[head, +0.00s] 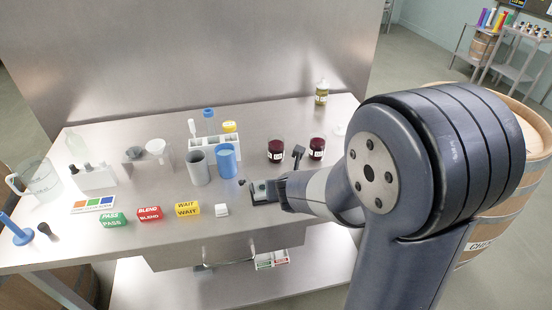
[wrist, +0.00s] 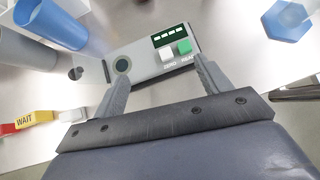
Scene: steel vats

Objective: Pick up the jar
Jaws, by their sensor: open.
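Two glass jars of dark red content with white labels stand upright on the steel table in the head view: one left (head: 276,150), one right (head: 317,148). I cannot tell which is the task's jar. My gripper (head: 275,185) is low over the table, in front of and nearer than the jars, apart from both. In the wrist view my gripper (wrist: 160,82) is open, with no object held between its fingers. Neither jar can be made out in the wrist view.
A grey meter with green display (wrist: 150,55) lies just beyond my fingers. A blue cup (head: 226,160) and grey cup (head: 198,168) stand left, near a white rack (head: 236,143). A yellow WAIT block (head: 187,209) and white cube (head: 222,210) sit near the front. A capped bottle (head: 321,93) stands at the back.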

